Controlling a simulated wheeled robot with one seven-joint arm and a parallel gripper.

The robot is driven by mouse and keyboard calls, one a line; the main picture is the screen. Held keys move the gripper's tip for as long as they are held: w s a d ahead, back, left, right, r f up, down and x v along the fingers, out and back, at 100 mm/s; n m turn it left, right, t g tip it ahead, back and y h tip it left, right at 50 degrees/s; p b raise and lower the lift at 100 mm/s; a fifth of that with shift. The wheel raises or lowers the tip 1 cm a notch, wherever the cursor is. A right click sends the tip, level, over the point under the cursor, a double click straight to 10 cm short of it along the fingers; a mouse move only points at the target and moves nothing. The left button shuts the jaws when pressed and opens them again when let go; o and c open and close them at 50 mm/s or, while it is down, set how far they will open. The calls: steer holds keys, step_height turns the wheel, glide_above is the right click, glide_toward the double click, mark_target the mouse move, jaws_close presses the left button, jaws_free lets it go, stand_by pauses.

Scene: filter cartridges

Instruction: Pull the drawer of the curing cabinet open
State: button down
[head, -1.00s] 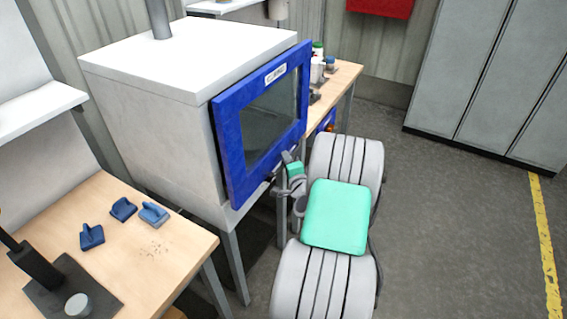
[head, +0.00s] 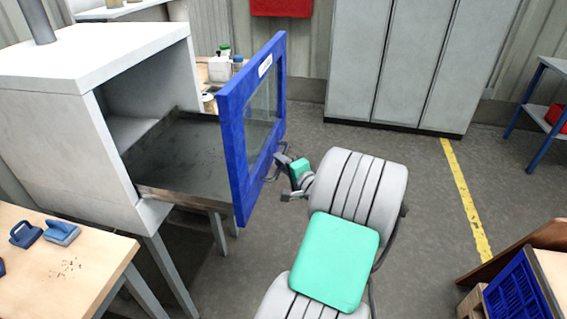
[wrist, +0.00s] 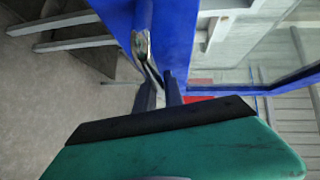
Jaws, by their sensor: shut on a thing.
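The curing cabinet (head: 60,88) is a white box on legs at the left of the head view. Its drawer has a blue front (head: 240,168) with a glass window and stands well out from the cabinet. The dark drawer tray (head: 185,155) shows between the two and looks empty. My gripper (head: 279,164) is at the outer face of the blue front. In the wrist view the fingers (wrist: 160,88) are shut on the metal handle (wrist: 142,47) of the blue front. The grip is partly hidden in the head view.
A wooden bench (head: 60,265) with blue parts (head: 61,232) stands at the lower left. Grey lockers (head: 410,65) stand at the back. A blue crate (head: 515,300) is at the lower right. The floor (head: 435,225) right of my arm is clear.

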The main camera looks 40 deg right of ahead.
steer(key=shift+s+d+f, duration=0.1)
steer(key=shift+s+d, duration=0.05)
steer(key=shift+s, duration=0.2)
steer(key=c, duration=1.5)
jaws_free()
steer(key=shift+o, duration=0.2)
steer(key=v, duration=0.8)
steer(key=shift+b, duration=0.4)
